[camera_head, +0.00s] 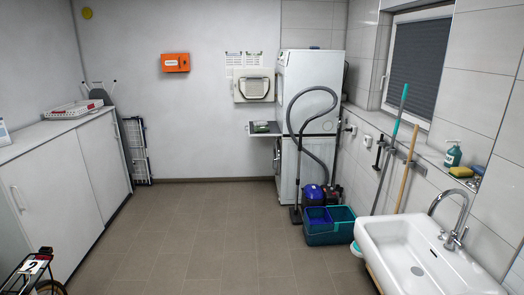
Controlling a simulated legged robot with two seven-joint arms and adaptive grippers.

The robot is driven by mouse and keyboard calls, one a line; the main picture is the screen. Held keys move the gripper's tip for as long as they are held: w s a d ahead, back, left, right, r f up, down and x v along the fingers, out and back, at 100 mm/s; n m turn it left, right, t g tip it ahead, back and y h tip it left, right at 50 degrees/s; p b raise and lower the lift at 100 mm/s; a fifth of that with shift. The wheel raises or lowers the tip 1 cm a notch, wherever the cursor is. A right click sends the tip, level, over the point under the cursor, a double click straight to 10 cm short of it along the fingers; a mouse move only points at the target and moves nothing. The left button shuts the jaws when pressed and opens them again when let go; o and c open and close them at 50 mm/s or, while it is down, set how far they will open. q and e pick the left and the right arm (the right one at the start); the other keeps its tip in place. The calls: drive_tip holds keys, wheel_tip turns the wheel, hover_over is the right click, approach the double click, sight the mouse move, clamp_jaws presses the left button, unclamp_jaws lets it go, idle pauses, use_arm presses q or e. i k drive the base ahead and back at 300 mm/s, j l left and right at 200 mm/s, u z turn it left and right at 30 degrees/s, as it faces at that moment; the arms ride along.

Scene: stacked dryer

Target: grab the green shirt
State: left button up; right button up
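A small folded green item (262,126), which looks like the green shirt, lies on a thin grey pull-out shelf (277,133) at the middle of the stacked dryer (309,75). It is far off across the room and too small to make out its folds. The dryer's door (254,85) stands open to the left, above the shelf. Neither of my grippers shows in the head view.
A vacuum cleaner (313,194) with a raised hose and a blue-teal bin (330,225) stand before the dryer. A sink (420,258) fills the lower right, cabinets (70,180) the left. A dark, partly cut-off object (35,268) is at lower left. The middle floor is clear.

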sight(262, 129)
drive_tip(key=i, duration=4.4)
drive_tip(key=i+z, duration=0.2)
drive_tip(key=i, duration=0.25)
drive_tip(key=i+j+z, duration=0.25)
drive_tip(key=i, duration=0.15)
drive_tip(key=i+j, duration=0.1)
drive_tip(key=i, duration=0.65)
drive_tip(key=i+j, duration=0.15)
drive_tip(key=i, duration=0.65)
